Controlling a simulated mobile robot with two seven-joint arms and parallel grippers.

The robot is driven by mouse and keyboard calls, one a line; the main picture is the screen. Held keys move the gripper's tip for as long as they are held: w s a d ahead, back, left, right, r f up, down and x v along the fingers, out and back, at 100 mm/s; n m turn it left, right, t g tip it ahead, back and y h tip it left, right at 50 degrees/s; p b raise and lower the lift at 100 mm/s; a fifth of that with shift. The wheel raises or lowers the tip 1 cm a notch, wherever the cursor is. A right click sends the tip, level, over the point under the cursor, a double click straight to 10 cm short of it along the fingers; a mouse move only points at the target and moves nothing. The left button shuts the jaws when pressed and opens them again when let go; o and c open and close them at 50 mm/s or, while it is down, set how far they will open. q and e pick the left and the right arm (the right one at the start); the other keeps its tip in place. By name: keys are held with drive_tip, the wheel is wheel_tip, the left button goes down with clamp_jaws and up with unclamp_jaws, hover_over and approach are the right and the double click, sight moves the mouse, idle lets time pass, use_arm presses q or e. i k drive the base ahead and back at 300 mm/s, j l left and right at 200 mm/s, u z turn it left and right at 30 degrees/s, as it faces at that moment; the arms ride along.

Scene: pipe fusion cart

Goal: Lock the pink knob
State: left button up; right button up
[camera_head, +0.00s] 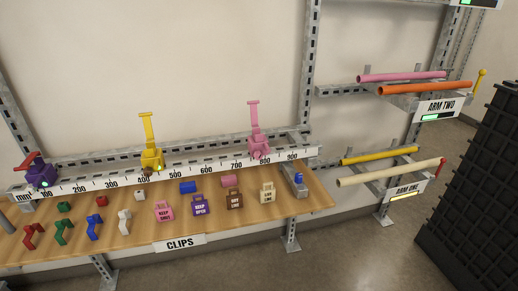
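A pink clamp-like fitting (259,149) sits on the numbered rail (208,172), near the 800 mark. Its pink lever (254,115) stands upright above it; I take this for the pink knob, though no separate round knob can be made out. A pink tag (164,211) with small lettering, seemingly "KEEP SHUT", is on the wooden shelf (135,227). A small pink block (230,180) lies near the shelf's back. Neither of my grippers is in view.
A yellow fitting (152,158) has its lever upright; a purple one (42,176) has a red lever lying low. Several clips, blocks and tags cover the shelf. Pipes rest on racks at right, and a black crate stack (480,190) stands at far right. Floor between is clear.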

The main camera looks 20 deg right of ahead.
sight(258, 155)
drive_tip(key=l+u, duration=0.1)
drive_tip(key=u, duration=0.35)
drive_tip(key=l+u, duration=0.15)
drive_tip(key=u, duration=0.35)
drive_tip(key=l+u, duration=0.3)
drive_tip(key=k+l+u, duration=0.1)
drive_tip(key=l+u, duration=0.2)
drive_tip(key=l, duration=0.2)
drive_tip(key=k+l+u, duration=0.1)
drive_tip(key=l, duration=0.35)
drive_tip(key=k+l+u, duration=0.1)
drive_tip(key=l, duration=0.35)
drive_tip(key=k, duration=0.05)
